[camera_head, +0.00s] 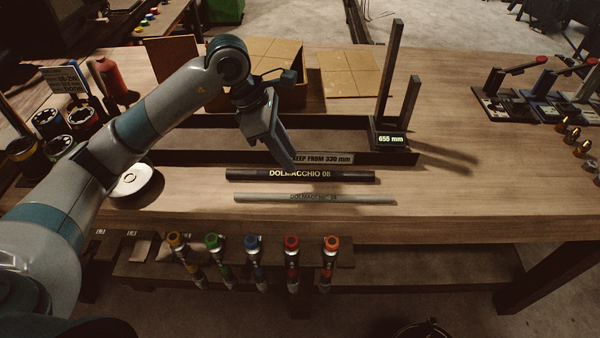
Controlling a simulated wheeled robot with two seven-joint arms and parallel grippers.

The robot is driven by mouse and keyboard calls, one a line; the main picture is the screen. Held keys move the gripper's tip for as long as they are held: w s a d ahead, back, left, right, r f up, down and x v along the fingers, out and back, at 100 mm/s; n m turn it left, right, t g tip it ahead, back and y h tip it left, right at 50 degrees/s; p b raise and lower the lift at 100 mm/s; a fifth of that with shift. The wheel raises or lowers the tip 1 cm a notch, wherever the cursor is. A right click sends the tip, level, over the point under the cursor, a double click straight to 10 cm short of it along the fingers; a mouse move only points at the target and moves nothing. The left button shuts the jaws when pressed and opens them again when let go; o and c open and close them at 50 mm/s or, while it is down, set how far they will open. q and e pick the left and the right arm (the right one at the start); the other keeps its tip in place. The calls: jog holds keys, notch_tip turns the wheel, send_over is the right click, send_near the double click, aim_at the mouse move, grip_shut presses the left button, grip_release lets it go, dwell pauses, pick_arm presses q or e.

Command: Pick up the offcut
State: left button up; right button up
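Two hose lengths lie side by side on the wooden bench: a dark one (300,175) marked DOLMACCHIO 08 and a pale grey one (315,198) with similar lettering nearer the front edge. I cannot tell from the picture which is the offcut. My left gripper (289,164) points down just behind the dark hose, over the front edge of a long dark tray (215,160) labelled KEEP FROM 330 mm. Its fingers overlap in this view, so their opening does not show. Whether it touches the hose is unclear. My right gripper is not in view.
A dark upright gauge (389,138) reading 655 mm stands at the tray's right end. A cardboard box (285,95) stands behind the tray. A white round dish (133,180) is at left. Several coloured-top tools (253,262) hang below the front edge. The bench right of the hoses is clear.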

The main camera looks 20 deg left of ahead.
aim_at(298, 171)
pick_arm(q)
jog(key=shift+p+x, duration=0.75)
jog(key=shift+p, duration=0.05)
jog(key=shift+p+x, duration=0.55)
jog(key=shift+x, duration=1.3)
jog(key=shift+w+a, duration=0.1)
jog(key=shift+w, duration=0.05)
jog(key=shift+c, duration=0.7)
grip_shut()
